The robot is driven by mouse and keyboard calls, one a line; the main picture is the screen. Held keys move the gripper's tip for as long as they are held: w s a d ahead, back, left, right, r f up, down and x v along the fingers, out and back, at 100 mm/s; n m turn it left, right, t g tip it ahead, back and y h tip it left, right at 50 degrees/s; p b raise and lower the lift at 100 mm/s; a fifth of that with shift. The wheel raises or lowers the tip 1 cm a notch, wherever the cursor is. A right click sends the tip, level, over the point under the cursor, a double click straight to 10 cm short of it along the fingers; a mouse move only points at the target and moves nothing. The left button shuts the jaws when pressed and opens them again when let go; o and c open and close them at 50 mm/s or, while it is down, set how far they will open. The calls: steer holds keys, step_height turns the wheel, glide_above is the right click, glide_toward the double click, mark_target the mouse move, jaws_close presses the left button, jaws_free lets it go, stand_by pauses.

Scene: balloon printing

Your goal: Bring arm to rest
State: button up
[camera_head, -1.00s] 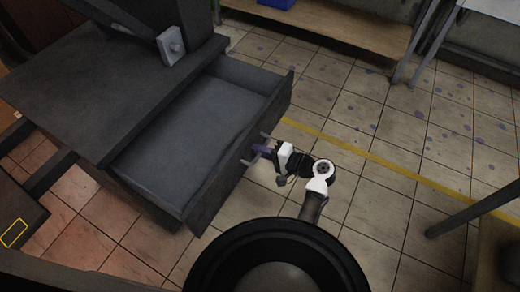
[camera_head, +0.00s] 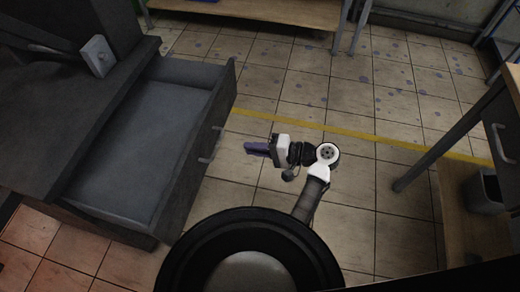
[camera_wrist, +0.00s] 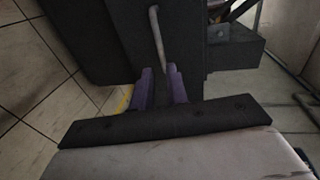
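My gripper (camera_head: 250,147) is held out in front of me over the floor, to the right of the open drawer (camera_head: 143,140). In the wrist view its two purple fingers (camera_wrist: 159,72) are a little apart, with nothing between them. The drawer's front handle (camera_head: 209,145) is clear of the fingers. It also shows as a pale vertical bar (camera_wrist: 157,32) beyond the fingertips in the wrist view. My arm is bent, with its elbow to the right of the gripper.
The dark cabinet (camera_head: 40,130) stands at left with its drawer pulled out and empty. A wooden shelf (camera_head: 260,13) is at the back. A table (camera_head: 468,120) and a grey bin (camera_head: 486,192) are at right. Tiled floor between is clear.

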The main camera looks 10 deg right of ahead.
steer(key=shift+v, duration=0.9)
